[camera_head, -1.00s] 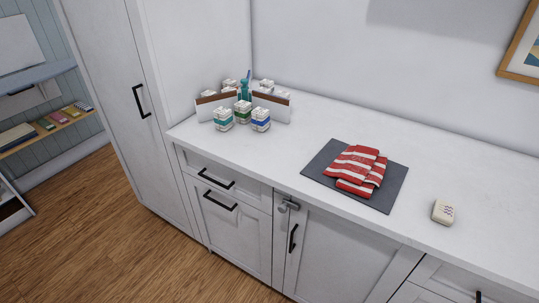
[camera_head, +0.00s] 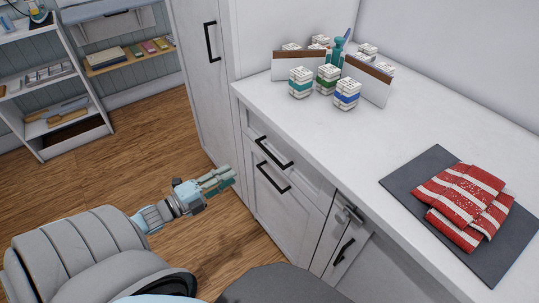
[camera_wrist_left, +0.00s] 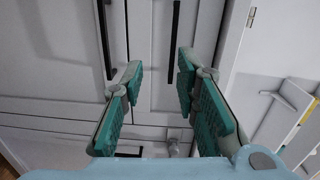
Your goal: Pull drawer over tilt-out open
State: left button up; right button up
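The drawer (camera_head: 291,158) is the upper white front in the left cabinet section, shut flush, with a black bar handle (camera_head: 273,152). This handle also stands upright in the left wrist view (camera_wrist_left: 175,45). The tilt-out (camera_head: 285,205) is the larger front below it, also shut, with its own black handle (camera_head: 272,178), at left in the left wrist view (camera_wrist_left: 104,40). My left gripper (camera_head: 226,178) is in front of these fronts, apart from both handles. Its teal-padded fingers (camera_wrist_left: 159,66) are open and empty. My right gripper is not in view.
The counter (camera_head: 330,140) above holds small boxes (camera_head: 301,82), and red striped cloths (camera_head: 465,205) on a grey mat (camera_head: 405,185). A door with a metal latch (camera_head: 349,213) adjoins the drawer's right. A tall cabinet (camera_head: 200,85) stands left. Floor in front is clear.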

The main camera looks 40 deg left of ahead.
aim_at(270, 153)
pick_arm(q)
jog(key=shift+m+h, duration=0.3)
jog(key=shift+m, duration=0.2)
jog(key=b+x, duration=0.1)
jog(key=x, duration=0.4)
jog(key=r+b+x, duration=0.1)
jog(key=x, duration=0.4)
jog(key=r+b+x, duration=0.1)
jog(key=b+x, duration=0.1)
jog(key=x, duration=0.3)
jog(key=shift+s+d, duration=0.1)
jog(key=shift+d, duration=0.25)
jog(key=shift+c, duration=0.3)
grip_shut()
